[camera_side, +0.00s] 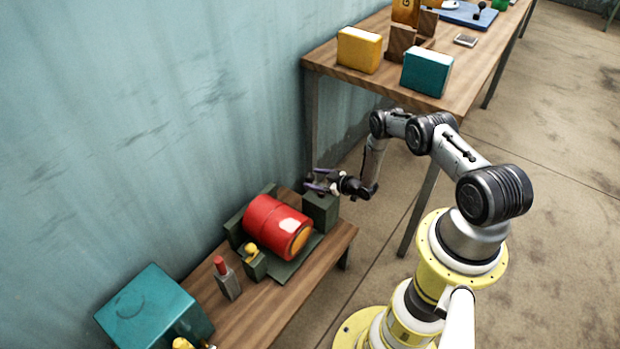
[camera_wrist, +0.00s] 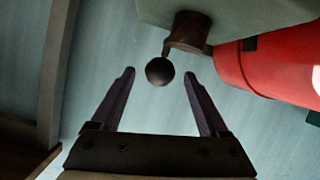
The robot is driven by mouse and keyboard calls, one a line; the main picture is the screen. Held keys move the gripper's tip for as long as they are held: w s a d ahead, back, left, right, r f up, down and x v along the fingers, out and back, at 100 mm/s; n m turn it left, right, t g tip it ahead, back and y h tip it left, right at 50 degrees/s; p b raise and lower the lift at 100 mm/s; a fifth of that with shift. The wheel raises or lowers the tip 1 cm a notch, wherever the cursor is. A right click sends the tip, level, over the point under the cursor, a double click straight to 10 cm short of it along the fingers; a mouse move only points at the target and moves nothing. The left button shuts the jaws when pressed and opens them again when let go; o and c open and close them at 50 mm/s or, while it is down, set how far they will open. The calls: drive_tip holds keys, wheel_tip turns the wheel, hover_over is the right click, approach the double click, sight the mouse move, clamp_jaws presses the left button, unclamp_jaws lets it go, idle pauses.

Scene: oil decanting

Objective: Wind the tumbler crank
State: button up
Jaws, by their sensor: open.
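The tumbler is a red drum (camera_side: 276,228) lying on its side in a dark green cradle on the low bench; its red side also shows at the right of the wrist view (camera_wrist: 268,65). A green housing (camera_side: 320,208) stands at the drum's far end. In the wrist view a brown hub (camera_wrist: 188,33) sticks out of the housing, and a crank with a round black knob (camera_wrist: 160,71) hangs from it. My gripper (camera_side: 318,183) is beside the housing, its jaws open. In the wrist view the knob appears between the open fingertips (camera_wrist: 159,74), apart from both.
A red-topped grey item (camera_side: 227,279) and a teal box (camera_side: 155,306) stand on the low bench (camera_side: 262,318). The taller table (camera_side: 455,88) behind holds a yellow box (camera_side: 359,50) and a teal box (camera_side: 427,72). The teal wall runs close behind the bench.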

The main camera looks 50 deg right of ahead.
drive_tip(key=shift+x, duration=1.35)
drive_tip(key=shift+c, duration=0.2)
clamp_jaws()
